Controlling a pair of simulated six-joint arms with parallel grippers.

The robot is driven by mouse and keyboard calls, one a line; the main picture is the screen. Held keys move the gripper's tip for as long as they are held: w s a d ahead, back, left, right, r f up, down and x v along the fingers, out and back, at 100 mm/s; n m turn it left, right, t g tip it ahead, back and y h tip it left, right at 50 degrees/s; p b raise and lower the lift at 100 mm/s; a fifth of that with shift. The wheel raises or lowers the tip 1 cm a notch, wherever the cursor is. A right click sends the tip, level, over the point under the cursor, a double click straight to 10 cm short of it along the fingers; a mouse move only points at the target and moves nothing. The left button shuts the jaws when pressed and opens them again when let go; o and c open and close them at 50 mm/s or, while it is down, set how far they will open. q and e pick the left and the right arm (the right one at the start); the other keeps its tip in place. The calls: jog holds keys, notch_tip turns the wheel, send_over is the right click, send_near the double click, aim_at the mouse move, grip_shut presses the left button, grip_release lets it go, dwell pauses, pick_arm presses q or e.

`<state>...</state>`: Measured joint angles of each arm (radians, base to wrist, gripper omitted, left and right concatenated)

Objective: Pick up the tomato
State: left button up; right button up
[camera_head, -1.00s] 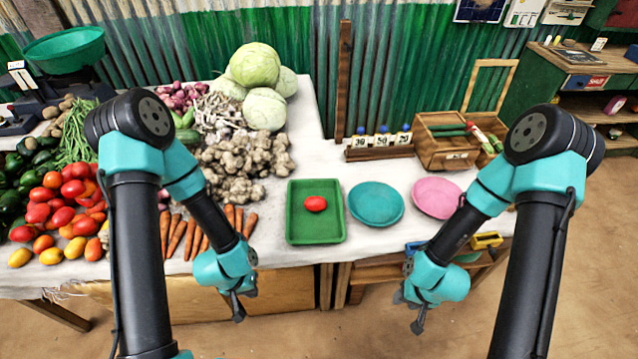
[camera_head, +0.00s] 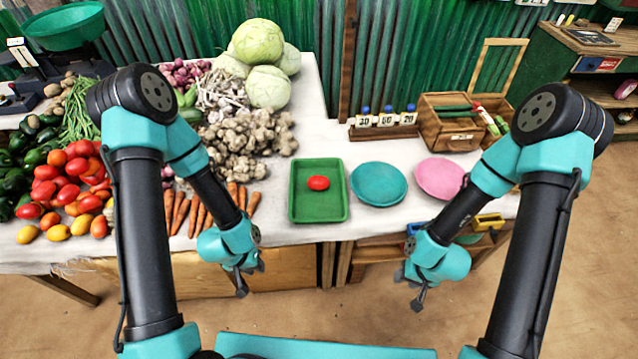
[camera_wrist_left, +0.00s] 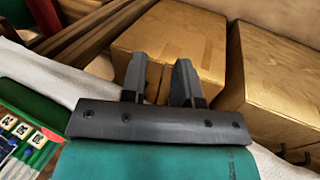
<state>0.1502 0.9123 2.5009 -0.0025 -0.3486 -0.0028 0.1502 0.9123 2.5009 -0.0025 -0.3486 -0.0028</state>
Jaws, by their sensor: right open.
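A single red tomato (camera_head: 318,183) lies in the green tray (camera_head: 319,217) near the table's front edge. More red tomatoes (camera_head: 68,190) are heaped at the table's left end. My left gripper (camera_head: 248,281) hangs in front of the table edge, lower left of the tray. The left wrist view shows its two fingers (camera_wrist_left: 160,82) apart with nothing between them. My right gripper (camera_head: 412,287) is open and empty in front of the table, lower right of the tray. Neither gripper touches the tomato.
A teal plate (camera_head: 379,184) and a pink plate (camera_head: 440,178) stand right of the tray. Carrots (camera_head: 190,212), ginger (camera_head: 240,145) and cabbages (camera_head: 262,62) lie to its left. A wooden box (camera_head: 452,133) and number blocks (camera_head: 385,120) stand behind. White cloth shows behind the tray.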

pick_arm(q)
jog(key=o, duration=1)
